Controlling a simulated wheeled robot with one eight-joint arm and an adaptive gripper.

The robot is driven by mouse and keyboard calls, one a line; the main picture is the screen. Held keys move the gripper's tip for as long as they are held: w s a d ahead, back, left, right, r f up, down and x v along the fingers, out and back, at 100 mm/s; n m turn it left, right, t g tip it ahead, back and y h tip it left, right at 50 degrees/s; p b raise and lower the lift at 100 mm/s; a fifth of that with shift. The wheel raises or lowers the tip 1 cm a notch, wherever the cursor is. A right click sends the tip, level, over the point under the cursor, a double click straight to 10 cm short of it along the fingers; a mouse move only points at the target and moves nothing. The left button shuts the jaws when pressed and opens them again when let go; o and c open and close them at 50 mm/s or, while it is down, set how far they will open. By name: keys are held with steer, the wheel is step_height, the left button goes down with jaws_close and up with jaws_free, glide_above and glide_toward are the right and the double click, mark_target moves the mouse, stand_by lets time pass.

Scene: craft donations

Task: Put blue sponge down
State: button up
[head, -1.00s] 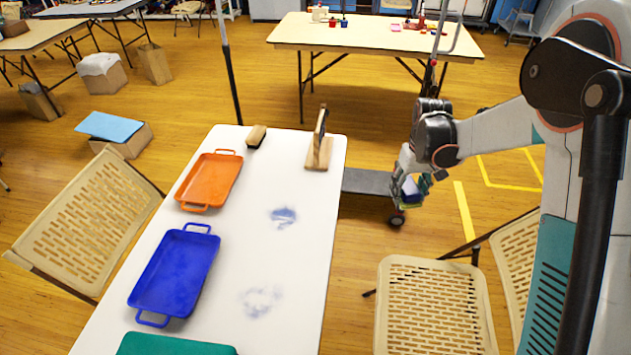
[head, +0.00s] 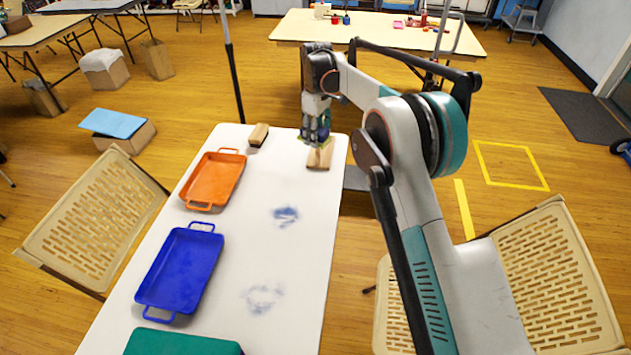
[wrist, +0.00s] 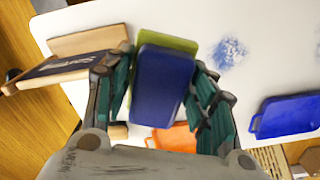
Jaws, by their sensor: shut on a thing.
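My gripper (head: 316,137) is over the far end of the white table, near the wooden stand. In the wrist view its two fingers are shut on the sides of the blue sponge (wrist: 162,85). The sponge has a dark blue broad face, and a yellow-green layer shows beneath it. In the head view the sponge is mostly hidden by the gripper. I cannot tell whether it touches the table or the stand.
The white table (head: 262,228) holds an orange tray (head: 214,180), a blue tray (head: 180,270), a green item (head: 182,342) and a wooden eraser (head: 258,135). The wooden sign stand (head: 320,156) is close beside the gripper. Blue smudges mark the table's right half, otherwise clear.

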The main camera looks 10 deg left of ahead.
mark_target(317, 184)
step_height(317, 184, down, 19)
steer(key=b, duration=0.6)
steer(key=shift+f, duration=0.2)
steer(key=shift+f, duration=0.1)
steer(key=o, duration=1.2)
step_height(317, 184, up, 12)
steer(key=p, duration=0.4)
steer(key=shift+p, duration=0.3)
